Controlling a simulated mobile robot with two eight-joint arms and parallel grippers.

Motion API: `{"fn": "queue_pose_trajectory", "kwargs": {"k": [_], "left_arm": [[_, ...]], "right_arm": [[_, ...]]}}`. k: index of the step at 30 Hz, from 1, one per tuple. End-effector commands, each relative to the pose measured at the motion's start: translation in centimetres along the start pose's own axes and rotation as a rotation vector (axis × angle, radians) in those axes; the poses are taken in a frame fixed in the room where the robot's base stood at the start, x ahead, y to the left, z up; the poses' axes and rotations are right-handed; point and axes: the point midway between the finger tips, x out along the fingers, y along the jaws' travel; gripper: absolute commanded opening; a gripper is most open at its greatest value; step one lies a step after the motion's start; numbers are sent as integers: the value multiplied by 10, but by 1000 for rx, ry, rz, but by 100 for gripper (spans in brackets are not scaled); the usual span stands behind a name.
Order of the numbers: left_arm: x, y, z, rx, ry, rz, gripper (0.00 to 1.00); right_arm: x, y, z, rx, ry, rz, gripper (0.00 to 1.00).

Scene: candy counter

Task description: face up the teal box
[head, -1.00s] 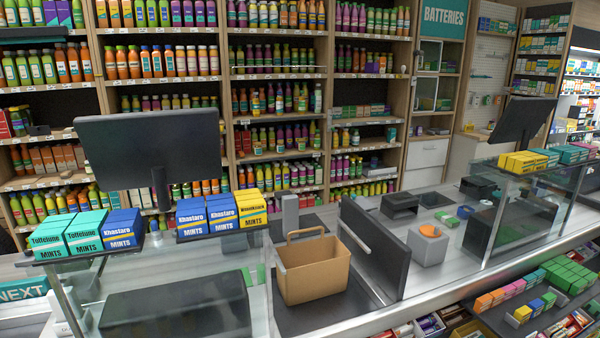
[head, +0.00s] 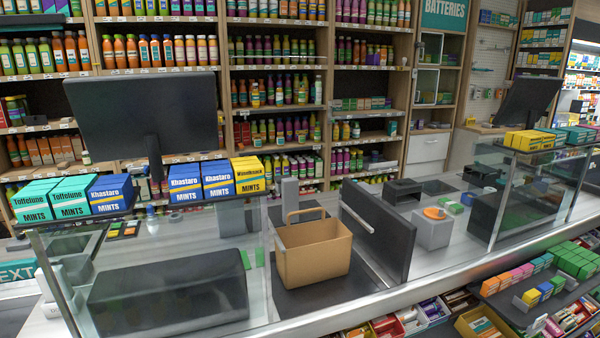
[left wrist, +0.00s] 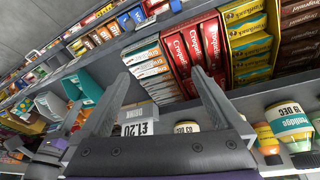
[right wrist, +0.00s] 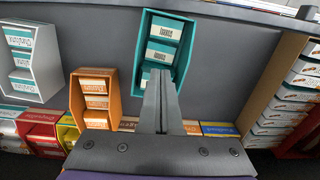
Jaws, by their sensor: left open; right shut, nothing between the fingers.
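A teal box (right wrist: 187,48) shows in the upper middle of the right wrist view, an open tray with several pale packets stacked in it. My right gripper (right wrist: 166,75) is shut and empty; its fingertips overlap the lower part of the box in the picture, and I cannot tell whether they touch it. A teal container also shows at the left of the left wrist view (left wrist: 82,84). My left gripper (left wrist: 158,78) is open and empty, facing shelves of packets. Neither gripper shows in the head view. Teal Toffelune mints boxes (head: 72,203) stand on the glass counter's left end.
An orange box (right wrist: 76,104) and a white box (right wrist: 12,75) stand left of the teal box in the right wrist view. In the head view a tan basket (head: 312,262) sits on the counter beside a dark panel (head: 378,228).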

Motion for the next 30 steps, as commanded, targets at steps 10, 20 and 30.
{"fn": "queue_pose_trajectory", "kwargs": {"k": [10,20,30], "left_arm": [[0,0,0,0,0,0,100],[4,0,2,0,-2,0,100],[6,0,3,0,-2,0,100]], "right_arm": [[0,0,0,0,0,0,0],[6,0,0,0,0,0,0],[8,0,3,0,0,0,0]]}}
